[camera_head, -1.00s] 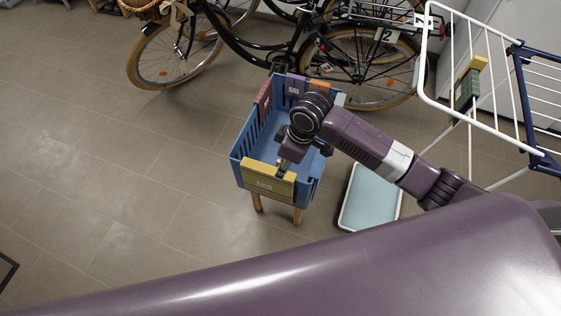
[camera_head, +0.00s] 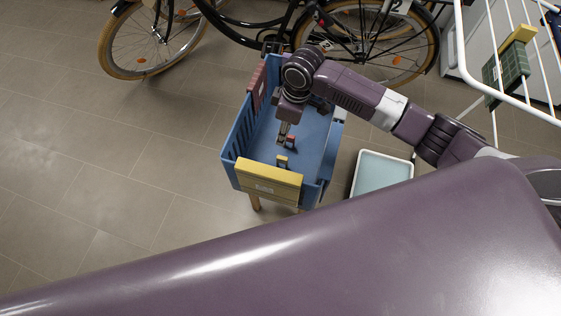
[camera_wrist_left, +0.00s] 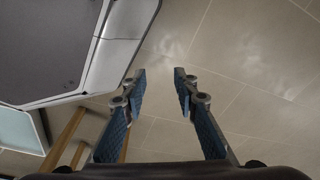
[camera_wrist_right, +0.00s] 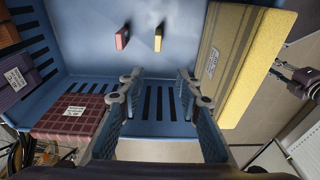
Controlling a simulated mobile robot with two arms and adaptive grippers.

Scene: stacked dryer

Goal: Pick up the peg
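Two small pegs, a red one (camera_head: 291,139) and a yellow one (camera_head: 282,161), are inside the blue basket (camera_head: 236,140). In the right wrist view the red peg (camera_wrist_right: 122,38) and the yellow peg (camera_wrist_right: 158,39) lie apart on the blue floor, ahead of the fingertips. My right gripper (camera_head: 284,133) is over the basket, close to the red peg in the head view; its right wrist view (camera_wrist_right: 158,78) shows it open and empty. My left gripper (camera_wrist_left: 157,75) is open and empty over the tiled floor. I cannot tell which peg is meant.
A folded yellow cloth (camera_head: 268,180) hangs over the basket's near rim and a red cloth (camera_head: 257,84) over its left rim. A pale blue tray (camera_head: 382,172) lies on the right. A drying rack (camera_head: 460,40) and bicycles (camera_head: 370,35) stand close behind. The left floor is clear.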

